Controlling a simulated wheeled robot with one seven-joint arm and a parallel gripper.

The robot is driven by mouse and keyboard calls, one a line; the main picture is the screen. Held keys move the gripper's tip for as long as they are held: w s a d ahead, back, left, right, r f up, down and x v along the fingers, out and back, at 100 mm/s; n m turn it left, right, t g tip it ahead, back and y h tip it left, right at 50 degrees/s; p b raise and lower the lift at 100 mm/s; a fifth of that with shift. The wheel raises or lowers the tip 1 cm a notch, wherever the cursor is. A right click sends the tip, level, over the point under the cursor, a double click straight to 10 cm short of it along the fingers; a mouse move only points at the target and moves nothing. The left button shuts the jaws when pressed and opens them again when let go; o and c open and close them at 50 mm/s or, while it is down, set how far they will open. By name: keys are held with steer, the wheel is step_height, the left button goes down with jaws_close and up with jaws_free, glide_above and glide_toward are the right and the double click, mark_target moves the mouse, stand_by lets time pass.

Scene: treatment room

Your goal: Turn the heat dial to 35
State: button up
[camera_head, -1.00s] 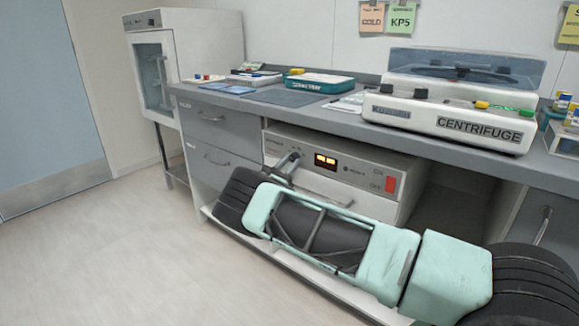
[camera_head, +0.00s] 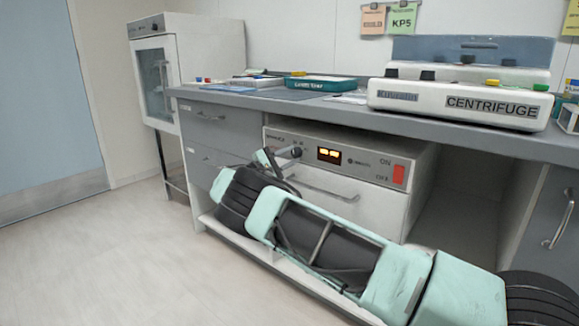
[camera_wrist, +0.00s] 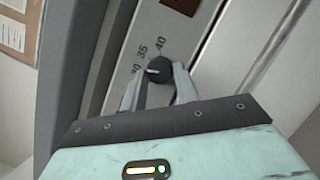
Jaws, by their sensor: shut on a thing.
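The heat dial (camera_wrist: 158,68) is a small dark round knob on the pale front panel of the heating unit (camera_head: 340,192). In the wrist view the numbers 30, 35 and 40 stand around it, and its white pointer mark points left, close to the 30. My gripper (camera_wrist: 157,82) has one finger on each side of the dial and is shut on it.
A red switch (camera_head: 398,174) is at the panel's right. Drawers (camera_head: 210,130) stand left; the floor (camera_head: 110,255) there is clear.

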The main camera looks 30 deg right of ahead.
steer(key=m+g+y+b, duration=0.1)
steer(key=m, duration=0.3)
steer(key=shift+w, duration=0.1)
steer(key=shift+a+r+m+g+y+b, duration=0.15)
steer(key=shift+m+y+b, duration=0.1)
steer(key=shift+m, duration=0.3)
steer(key=shift+d+m+g+y+b, duration=0.15)
steer(key=shift+m+y, duration=0.15)
steer(key=shift+m, duration=0.3)
steer(key=shift+a+r+m+g+y+b, duration=0.1)
steer(key=shift+m+y+b, duration=0.15)
steer(key=shift+m, duration=0.3)
steer(key=o, duration=1)
